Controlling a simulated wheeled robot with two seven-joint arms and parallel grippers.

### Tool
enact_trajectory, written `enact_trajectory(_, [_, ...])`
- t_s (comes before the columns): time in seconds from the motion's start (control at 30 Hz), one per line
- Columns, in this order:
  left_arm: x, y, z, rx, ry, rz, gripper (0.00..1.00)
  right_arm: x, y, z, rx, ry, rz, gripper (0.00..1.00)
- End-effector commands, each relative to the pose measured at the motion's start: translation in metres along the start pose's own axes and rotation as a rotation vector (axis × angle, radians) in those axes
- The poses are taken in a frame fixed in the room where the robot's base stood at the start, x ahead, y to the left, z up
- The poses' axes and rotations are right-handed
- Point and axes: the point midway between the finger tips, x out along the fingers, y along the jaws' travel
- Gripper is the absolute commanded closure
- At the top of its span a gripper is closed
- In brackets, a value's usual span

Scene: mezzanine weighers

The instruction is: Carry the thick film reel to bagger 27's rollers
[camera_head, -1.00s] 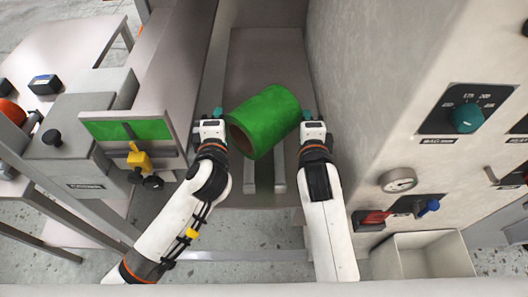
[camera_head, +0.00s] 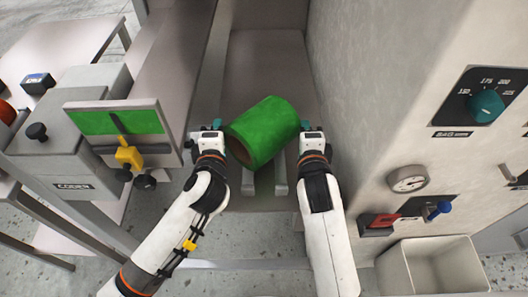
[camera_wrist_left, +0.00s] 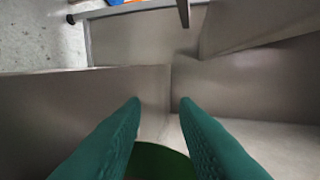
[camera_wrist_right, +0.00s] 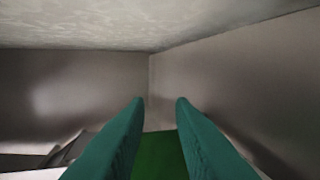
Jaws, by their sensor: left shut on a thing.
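The thick green film reel (camera_head: 266,131) lies on its side between my two grippers, its brown core end (camera_head: 238,149) facing lower left. It is over two short pale rails (camera_head: 281,181) in the grey trough; I cannot tell if it touches them. My left gripper (camera_head: 217,126) is shut on the reel's left end. My right gripper (camera_head: 305,127) is at its right end. In the left wrist view, a green edge (camera_wrist_left: 160,162) shows between the fingers.
A tall grey machine wall (camera_head: 345,90) stands close on the right, with a teal dial (camera_head: 486,105), a gauge (camera_head: 408,179) and an open pale bin (camera_head: 384,274).

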Motion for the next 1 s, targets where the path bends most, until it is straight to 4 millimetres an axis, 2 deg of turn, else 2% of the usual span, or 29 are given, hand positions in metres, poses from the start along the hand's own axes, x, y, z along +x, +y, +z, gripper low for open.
enact_trajectory(0.03, [-0.005,-0.004,-0.012,-0.012,0.043,-0.011,0.78,-0.004,0.004,-0.021,0.034,0.046,0.003,0.78])
enact_trajectory(0.27, [-0.007,-0.004,-0.003,-0.002,0.054,-0.010,0.78,-0.008,0.005,-0.019,0.029,0.076,0.007,0.78])
enact_trajectory(0.4, [-0.007,-0.004,0.000,0.000,0.058,-0.009,0.54,-0.009,0.005,-0.019,0.029,0.086,0.008,0.78])
enact_trajectory(0.67, [-0.007,-0.002,0.000,0.001,0.058,-0.006,0.52,-0.010,0.005,-0.019,0.031,0.088,0.008,0.78])
enact_trajectory(0.8, [-0.007,-0.001,0.000,0.001,0.058,-0.004,0.52,-0.009,0.005,-0.019,0.031,0.088,0.007,0.56])
enact_trajectory(1.0, [-0.006,0.000,0.000,0.002,0.057,-0.003,0.51,-0.009,0.004,-0.019,0.032,0.088,0.006,0.55])
